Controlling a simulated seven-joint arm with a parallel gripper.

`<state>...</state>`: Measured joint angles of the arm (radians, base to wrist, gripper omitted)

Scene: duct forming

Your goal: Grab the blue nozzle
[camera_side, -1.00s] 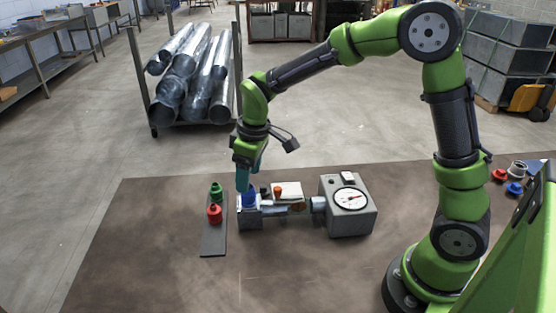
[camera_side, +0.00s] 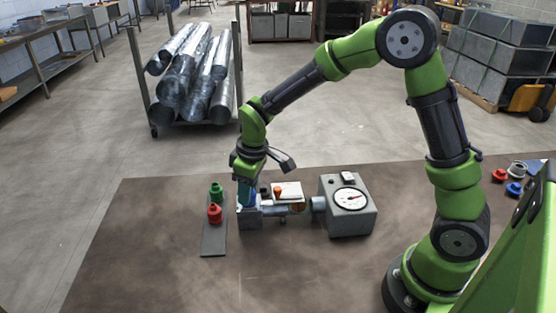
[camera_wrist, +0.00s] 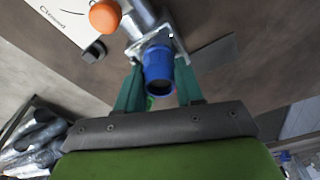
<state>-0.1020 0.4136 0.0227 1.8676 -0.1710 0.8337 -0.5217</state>
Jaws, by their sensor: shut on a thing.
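The blue nozzle (camera_wrist: 158,66) sits at the end of the metal fixture (camera_wrist: 143,25), with its dark round opening facing the wrist camera. My gripper (camera_wrist: 159,88) has one green finger on each side of the nozzle and is shut on it. In the side view my gripper (camera_side: 247,198) is low over the left end of the fixture (camera_side: 249,221), and only a little of the blue nozzle shows there. The nozzle still looks seated at the fixture; the contact is partly hidden by the fingers.
A green nozzle (camera_side: 216,192) and a red nozzle (camera_side: 214,213) stand on a dark strip (camera_side: 213,242) just left of the fixture. A grey box with a dial gauge (camera_side: 348,205) stands to the right. An orange knob (camera_wrist: 104,16) is close by. The front of the table is clear.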

